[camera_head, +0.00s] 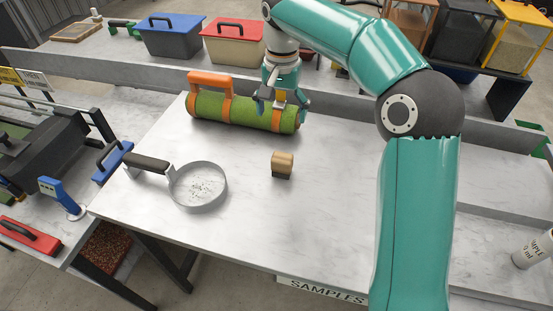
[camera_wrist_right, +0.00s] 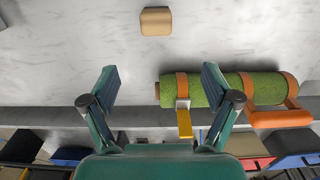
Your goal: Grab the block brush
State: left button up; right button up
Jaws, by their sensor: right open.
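The block brush (camera_head: 282,164) is a small block with a tan wooden top and dark bristles below. It stands on the marble-look table in the head view, in front of the turf roll. It also shows as a tan block at the top of the right wrist view (camera_wrist_right: 156,20). My right gripper (camera_head: 281,103) is open and empty, behind the brush and above or beside the right end of the turf roll. In the wrist view its spread fingers (camera_wrist_right: 160,80) are well apart from the brush. My left gripper is not in view.
The green turf roll (camera_head: 245,113) with orange straps and handle lies behind the brush. A round sieve (camera_head: 198,185) with a dark handle lies left of it. Blue (camera_head: 174,40) and red-lidded (camera_head: 234,45) boxes stand at the back. The table around the brush is clear.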

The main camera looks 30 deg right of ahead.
send_near(282, 156)
notch_tip(282, 156, down, 5)
jog(key=shift+w+d+f, duration=0.1)
jog(key=shift+w+d, duration=0.05)
jog(key=f, duration=0.5)
jog(key=shift+s+a, duration=0.2)
jog(key=shift+s, duration=0.1)
jog(key=shift+f, duration=0.4)
jog(key=c, duration=1.3)
jog(key=shift+r, duration=0.15)
